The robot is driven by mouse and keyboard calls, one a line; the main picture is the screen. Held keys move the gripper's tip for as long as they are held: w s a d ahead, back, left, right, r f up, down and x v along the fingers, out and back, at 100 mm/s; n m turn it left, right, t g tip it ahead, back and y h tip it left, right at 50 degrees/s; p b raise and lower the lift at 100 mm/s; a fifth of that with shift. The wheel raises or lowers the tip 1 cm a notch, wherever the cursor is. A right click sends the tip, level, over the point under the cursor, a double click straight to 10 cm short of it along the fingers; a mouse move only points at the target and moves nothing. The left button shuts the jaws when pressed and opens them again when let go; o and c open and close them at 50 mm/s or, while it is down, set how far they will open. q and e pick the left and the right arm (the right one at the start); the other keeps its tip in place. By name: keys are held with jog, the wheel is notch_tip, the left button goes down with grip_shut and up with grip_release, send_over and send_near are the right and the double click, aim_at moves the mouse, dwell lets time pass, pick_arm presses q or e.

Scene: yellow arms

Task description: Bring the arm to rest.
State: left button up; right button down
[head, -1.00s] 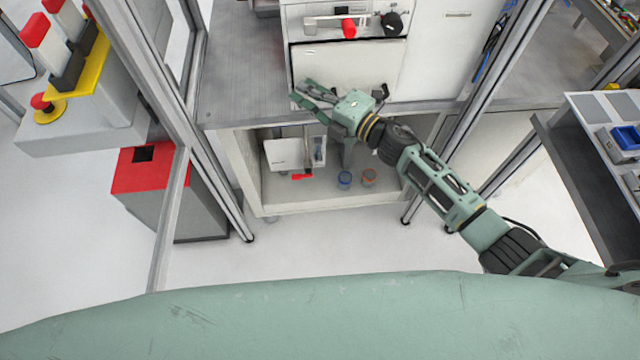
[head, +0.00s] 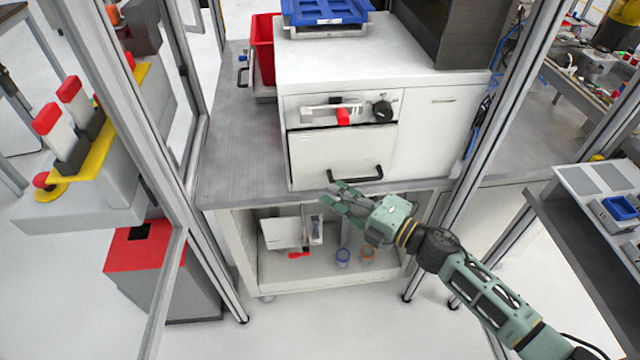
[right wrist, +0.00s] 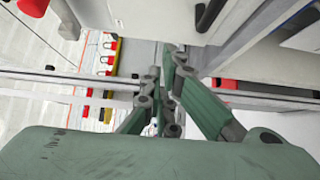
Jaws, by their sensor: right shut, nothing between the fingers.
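My right gripper (head: 343,199) is green and dark, and its arm comes in from the lower right of the head view. It is in front of the table edge, just below the black handle of the white machine's (head: 338,150) front panel. The gripper is shut and empty. In the right wrist view the fingers (right wrist: 165,88) stand close together with nothing visible between them. My left gripper is not in view.
Below the table (head: 225,193) is a shelf with a blue cup (head: 342,257) and an orange cup (head: 367,256). Metal posts (head: 470,190) flank the table. A red-topped grey bin (head: 145,250) stands at the left. Open floor lies in front.

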jog(key=s+d+f+m+t+h, duration=0.1)
jog(key=d+f+m+h, duration=0.35)
jog(key=f, duration=0.55)
jog(key=s+d+f+m+h, duration=0.1)
jog(key=d+f+m+h, duration=0.2)
jog(key=d+f+m, duration=0.5)
jog(key=s+d+f+m+g+h+b, duration=0.1)
jog(key=s+d+f+m+g+h, duration=0.1)
jog(key=s+f, duration=0.5)
jog(key=s+d+f+m+g+h+b, duration=0.1)
jog(key=s+f+m+h, duration=0.15)
jog(key=f, duration=0.95)
jog(key=s+f+m+g, duration=0.2)
jog(key=s+f, duration=0.4)
jog(key=s, duration=0.6)
jog(key=s+a+f+m+g, duration=0.1)
jog(key=s+f+m+g, duration=0.2)
jog(key=s, duration=0.9)
jog(key=s+f+m+g+h, duration=0.1)
jog(key=s+f+m+g, duration=0.2)
jog(key=s+f, duration=0.6)
jog(key=s+g, duration=0.1)
jog(key=s, duration=0.2)
jog(key=shift+s+a+f, duration=0.15)
jog(key=shift+s, duration=0.25)
